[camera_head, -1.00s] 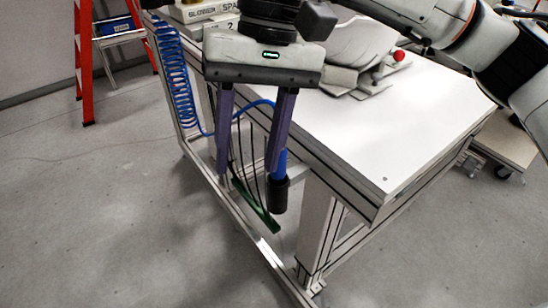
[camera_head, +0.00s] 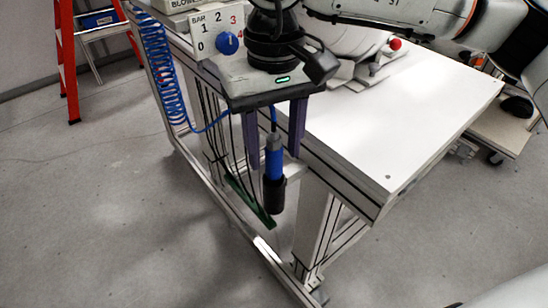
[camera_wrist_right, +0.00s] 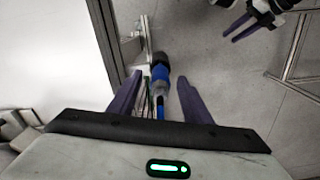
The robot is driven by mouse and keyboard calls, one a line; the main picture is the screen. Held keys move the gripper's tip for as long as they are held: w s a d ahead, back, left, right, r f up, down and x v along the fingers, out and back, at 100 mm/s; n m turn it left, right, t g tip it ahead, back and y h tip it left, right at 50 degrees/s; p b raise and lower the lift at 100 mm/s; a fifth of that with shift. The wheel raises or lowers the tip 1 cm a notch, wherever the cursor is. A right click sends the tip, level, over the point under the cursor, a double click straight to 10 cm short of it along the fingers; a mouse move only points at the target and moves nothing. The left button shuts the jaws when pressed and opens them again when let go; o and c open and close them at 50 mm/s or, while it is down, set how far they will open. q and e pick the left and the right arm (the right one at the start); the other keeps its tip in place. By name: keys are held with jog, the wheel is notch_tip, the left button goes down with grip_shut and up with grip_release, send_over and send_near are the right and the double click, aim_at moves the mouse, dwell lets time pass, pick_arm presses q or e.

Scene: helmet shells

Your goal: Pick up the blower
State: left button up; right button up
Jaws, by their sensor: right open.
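The blower (camera_head: 274,163), blue with a black end, hangs upright beside the white table, below a coiled blue hose (camera_head: 162,65). My right gripper (camera_head: 273,160) is open, its purple fingers on either side of the blower's upper part. In the right wrist view the blower (camera_wrist_right: 160,75) lies between the two fingers (camera_wrist_right: 160,85), with gaps visible; it is not gripped. My left gripper (camera_wrist_right: 240,28) shows at the top right of the wrist view, its fingers apart and empty, away from the blower. It is not visible in the head view.
The white table (camera_head: 400,140) stands right of the blower, its edge and frame close to my right gripper. A dial panel (camera_head: 222,38) is behind the gripper. Floor at the left is clear, with a red ladder (camera_head: 66,60) beyond.

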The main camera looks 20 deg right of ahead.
jog(key=shift+f, duration=0.65)
jog(key=c, duration=0.9)
jog(key=shift+o, duration=0.2)
